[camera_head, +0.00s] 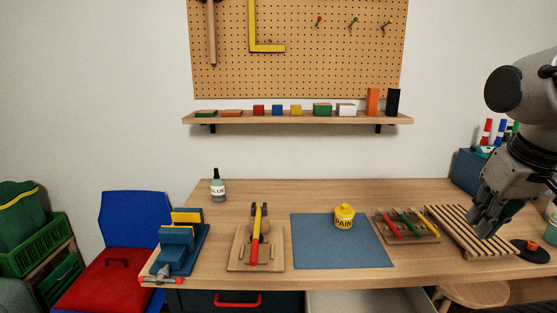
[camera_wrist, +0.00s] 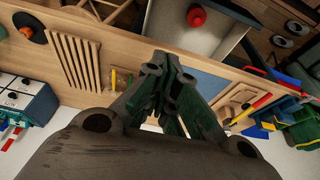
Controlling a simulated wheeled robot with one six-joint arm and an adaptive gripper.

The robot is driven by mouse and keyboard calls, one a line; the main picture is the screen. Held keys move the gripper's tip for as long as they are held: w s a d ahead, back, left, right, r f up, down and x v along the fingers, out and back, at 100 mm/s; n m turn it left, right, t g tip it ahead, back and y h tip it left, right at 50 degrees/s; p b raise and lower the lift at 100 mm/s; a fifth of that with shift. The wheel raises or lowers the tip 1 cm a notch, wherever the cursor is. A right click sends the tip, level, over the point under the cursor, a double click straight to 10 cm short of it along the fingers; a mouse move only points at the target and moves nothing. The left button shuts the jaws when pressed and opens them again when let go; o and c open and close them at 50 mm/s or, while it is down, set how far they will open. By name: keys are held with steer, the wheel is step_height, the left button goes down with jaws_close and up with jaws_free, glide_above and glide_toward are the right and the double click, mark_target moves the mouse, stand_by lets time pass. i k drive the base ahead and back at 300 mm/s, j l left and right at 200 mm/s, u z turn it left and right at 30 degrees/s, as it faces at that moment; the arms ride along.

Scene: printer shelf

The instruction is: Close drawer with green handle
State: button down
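No green handle can be made out in either view. Below the table, a pale drawer (camera_head: 370,302) stands out from the front, cut off by the picture's bottom edge. My gripper (camera_head: 484,222) is above the right part of the table, over the slatted rack, fingertips together and empty. The wrist view shows the fingers (camera_wrist: 164,68) close up.
The wooden table (camera_head: 320,195) holds a blue mat (camera_head: 335,250), a yellow pot (camera_head: 344,216), a tool tray (camera_head: 408,237), a slatted rack (camera_head: 460,232) and a hammer on a board (camera_head: 240,262). A stool (camera_head: 475,294) is under the right side. A red-seated chair (camera_head: 110,275) stands left.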

mark_target(413, 299)
steer(key=k+l, duration=0.1)
steer(key=k+j+z, duration=0.2)
steer(key=j, duration=0.25)
steer(key=k+j+z, duration=0.25)
steer(key=j, duration=0.2)
steer(key=k+j+z, duration=0.2)
steer(key=j, duration=0.2)
